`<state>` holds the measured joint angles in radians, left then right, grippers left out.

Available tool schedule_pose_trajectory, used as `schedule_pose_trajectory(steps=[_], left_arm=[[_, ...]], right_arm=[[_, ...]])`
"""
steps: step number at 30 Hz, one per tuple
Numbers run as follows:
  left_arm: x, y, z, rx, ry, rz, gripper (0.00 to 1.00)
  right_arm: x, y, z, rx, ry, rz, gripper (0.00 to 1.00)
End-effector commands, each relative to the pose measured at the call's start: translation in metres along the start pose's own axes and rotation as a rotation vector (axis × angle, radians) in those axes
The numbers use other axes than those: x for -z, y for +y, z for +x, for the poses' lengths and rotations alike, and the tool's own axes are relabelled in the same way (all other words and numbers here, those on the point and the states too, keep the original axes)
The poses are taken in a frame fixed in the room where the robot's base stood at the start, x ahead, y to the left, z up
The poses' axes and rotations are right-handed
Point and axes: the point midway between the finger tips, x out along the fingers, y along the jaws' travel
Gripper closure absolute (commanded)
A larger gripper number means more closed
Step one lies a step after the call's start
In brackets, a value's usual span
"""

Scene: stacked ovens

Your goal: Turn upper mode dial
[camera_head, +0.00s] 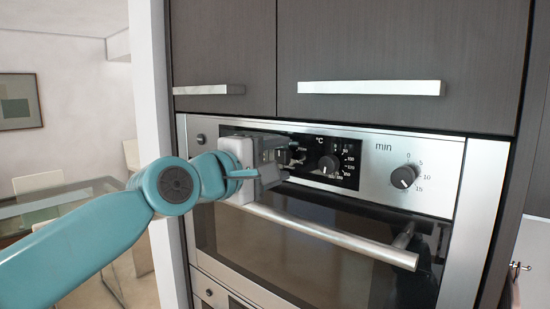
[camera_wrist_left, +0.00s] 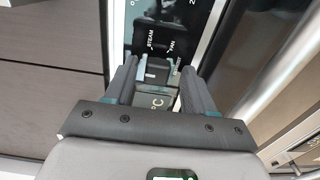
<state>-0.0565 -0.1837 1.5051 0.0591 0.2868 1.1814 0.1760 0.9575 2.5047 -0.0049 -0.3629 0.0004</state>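The upper mode dial (camera_wrist_left: 157,74) is a dark knob with a pale mark, with STEAM and FAN printed beside it in the left wrist view. It lies between the two fingers of my left gripper (camera_wrist_left: 158,68). The fingers look spread with the dial between them; whether they touch it is not clear. In the head view my left gripper (camera_head: 282,165) is at the left part of the upper oven's control panel (camera_head: 353,147) and hides most of the mode dial. My right gripper is in neither view.
A temperature dial (camera_head: 328,165) and a minute timer dial (camera_head: 403,177) are to the right on the panel. The oven door handle (camera_head: 335,238) runs below. Dark cabinet doors with a metal handle (camera_head: 370,88) are above. A glass table (camera_head: 60,205) stands at the left.

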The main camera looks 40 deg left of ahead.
Motion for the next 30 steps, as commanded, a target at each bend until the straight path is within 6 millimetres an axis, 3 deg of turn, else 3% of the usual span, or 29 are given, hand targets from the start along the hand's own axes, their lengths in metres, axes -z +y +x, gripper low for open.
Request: schedule_pose_trajectory(steps=[7,11,24,30], left_arm=[[0.001,0.003,-0.001,-0.007,0.002,0.001,0.47],[0.001,0.003,-0.012,-0.010,0.003,0.002,0.47],[0.001,0.002,-0.121,-0.011,0.003,0.001,0.47],[0.000,0.002,-0.154,-0.008,0.001,0.001,0.47]], right_arm=[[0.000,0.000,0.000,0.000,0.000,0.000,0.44],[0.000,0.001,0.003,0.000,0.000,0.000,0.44],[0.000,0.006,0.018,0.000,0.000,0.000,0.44],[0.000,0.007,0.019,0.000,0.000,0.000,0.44]])
